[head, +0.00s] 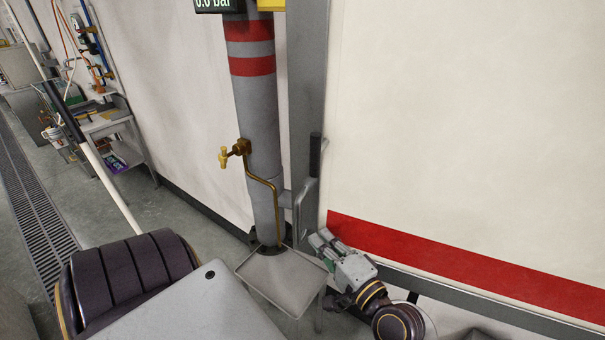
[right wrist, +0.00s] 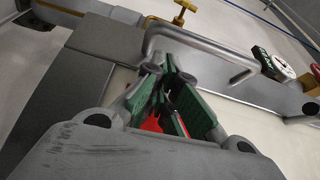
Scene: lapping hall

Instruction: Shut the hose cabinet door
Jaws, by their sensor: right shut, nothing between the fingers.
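I cannot pick out a hose cabinet door with certainty in either view. A large white panel with a red band (head: 450,255) fills the right of the head view; I cannot tell whether it is a door or wall. Left of it stands a grey post (head: 306,80) with a grey bent bar (head: 298,208) and a black grip (head: 315,155). My right gripper (head: 322,238) is shut and empty, low in front of the panel's left edge. In the right wrist view its green-padded fingers (right wrist: 165,85) point toward a grey bar (right wrist: 195,42); contact is unclear. My left gripper is out of view.
A grey pipe with red stripes (head: 250,100) carries a brass tap (head: 235,152). A small grey tray stand (head: 282,275) sits below it, close to my right gripper. A workbench (head: 105,125) stands far left beside a floor grating (head: 35,190).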

